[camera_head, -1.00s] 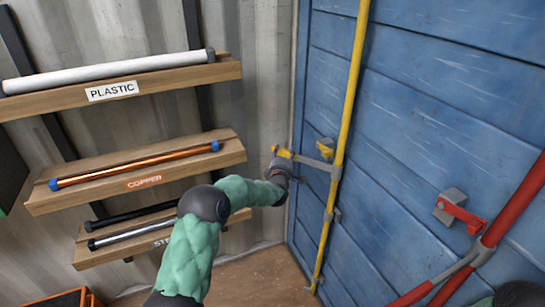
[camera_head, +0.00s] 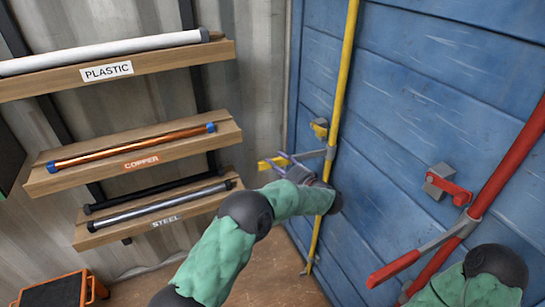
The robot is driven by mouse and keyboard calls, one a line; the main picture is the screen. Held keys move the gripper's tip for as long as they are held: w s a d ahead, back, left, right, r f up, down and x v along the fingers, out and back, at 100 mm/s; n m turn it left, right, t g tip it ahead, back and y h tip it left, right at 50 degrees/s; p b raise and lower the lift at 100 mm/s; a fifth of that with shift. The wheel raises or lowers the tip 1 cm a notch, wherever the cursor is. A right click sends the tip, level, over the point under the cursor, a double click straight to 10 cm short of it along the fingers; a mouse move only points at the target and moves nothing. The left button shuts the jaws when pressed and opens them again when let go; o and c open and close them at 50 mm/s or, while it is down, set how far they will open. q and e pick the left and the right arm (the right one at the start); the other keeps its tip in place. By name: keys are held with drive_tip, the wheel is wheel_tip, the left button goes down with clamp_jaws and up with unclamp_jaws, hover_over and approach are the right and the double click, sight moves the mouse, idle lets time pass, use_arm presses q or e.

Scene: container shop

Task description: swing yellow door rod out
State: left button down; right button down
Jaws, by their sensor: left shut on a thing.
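The yellow door rod (camera_head: 345,85) stands upright along the blue door (camera_head: 430,120). Its grey handle (camera_head: 312,154) juts out to the left and ends in a yellow grip (camera_head: 272,163). A yellow catch (camera_head: 319,128) is on the door just above the handle, apart from it. My left gripper (camera_head: 291,163) is shut on the handle near the yellow grip; my wrist partly hides the fingers. My right arm shows at the lower right, but its gripper is not visible.
A red rod (camera_head: 505,160) with a red-tipped handle (camera_head: 395,269) and a red catch (camera_head: 450,189) is on the door at right. Shelves with plastic, copper (camera_head: 140,162) and steel pipes line the left wall. An orange-edged step (camera_head: 62,292) stands at lower left.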

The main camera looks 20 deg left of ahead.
use_arm(q)
drive_tip(key=shift+s+d+f+n+g+y, duration=0.1)
drive_tip(key=shift+s+d+n+g+y, duration=0.55)
drive_tip(key=shift+s+d+g, duration=0.3)
drive_tip(key=c, duration=0.5)
unclamp_jaws()
drive_tip(key=v, duration=1.2)
